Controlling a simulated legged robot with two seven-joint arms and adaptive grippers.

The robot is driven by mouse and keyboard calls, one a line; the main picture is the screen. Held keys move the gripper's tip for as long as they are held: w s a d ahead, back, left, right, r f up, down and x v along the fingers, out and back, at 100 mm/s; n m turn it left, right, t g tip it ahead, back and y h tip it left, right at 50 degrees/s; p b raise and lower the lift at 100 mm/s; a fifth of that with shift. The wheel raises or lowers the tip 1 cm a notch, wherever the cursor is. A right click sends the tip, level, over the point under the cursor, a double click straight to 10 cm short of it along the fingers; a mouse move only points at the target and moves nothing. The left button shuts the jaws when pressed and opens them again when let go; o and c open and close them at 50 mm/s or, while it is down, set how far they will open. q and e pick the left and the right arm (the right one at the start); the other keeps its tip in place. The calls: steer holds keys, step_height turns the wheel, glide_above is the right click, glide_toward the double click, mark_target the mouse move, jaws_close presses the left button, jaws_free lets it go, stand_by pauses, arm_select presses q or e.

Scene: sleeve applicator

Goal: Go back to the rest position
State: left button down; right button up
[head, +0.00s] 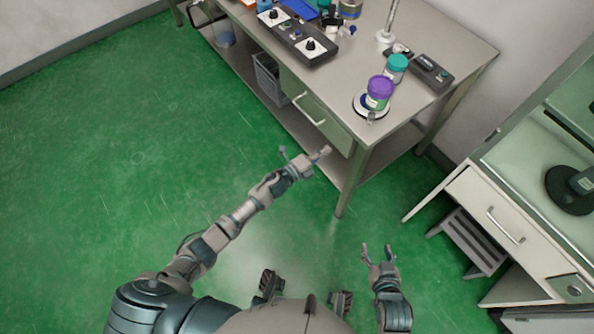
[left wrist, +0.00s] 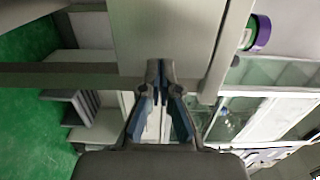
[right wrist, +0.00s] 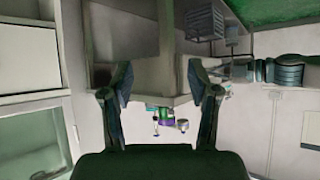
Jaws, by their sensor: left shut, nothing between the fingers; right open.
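My left gripper (head: 304,153) is stretched forward beside the front corner of the grey table (head: 440,45), near its drawer (head: 318,112). In the left wrist view my left gripper (left wrist: 160,68) has its fingertips together with nothing between them. My right gripper (head: 377,248) is low and close to my body, over the green floor. In the right wrist view my right gripper (right wrist: 160,75) has its fingers wide apart and is empty.
A purple-lidded jar (head: 380,92) stands on a round scale near the table's front corner. A teal-lidded jar (head: 396,68) is behind it. A white cabinet (head: 485,205) is at the right. The green floor (head: 120,150) at the left is clear.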

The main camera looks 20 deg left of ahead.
arm_select(q)
steer(key=w+a+p+v, duration=0.1)
steer(key=v, duration=0.8)
steer(key=s+a+f+n+g+y+p, duration=0.3)
steer(key=s+a+f+n+y+p, duration=0.55)
steer(key=s+f+n, duration=0.5)
steer(key=s+f+n+g+y+p, duration=0.1)
steer(key=s+f+n+g, duration=0.3)
steer(key=s, duration=0.8)
steer(key=s+a+f+n+g+y+p, duration=0.1)
steer(key=s+f+n+g, duration=0.4)
steer(key=s, duration=0.8)
steer(key=shift+s+f+n, duration=0.35)
steer(key=shift+f+n, duration=0.1)
steer(key=shift+f, duration=0.15)
arm_select(e)
steer(key=s+d+f+g+h, duration=0.1)
steer(key=s+f+g, duration=0.3)
steer(key=s+f, duration=0.4)
steer(key=s+d+f+g+h, duration=0.1)
steer(key=s+d+f+g, duration=0.2)
steer(key=f, duration=1.2)
steer(key=s+g, duration=0.2)
steer(key=s, duration=0.3)
steer(key=shift+s+f, duration=0.2)
steer(key=shift+f, duration=0.15)
arm_select(q)
steer(key=shift+a, duration=0.3)
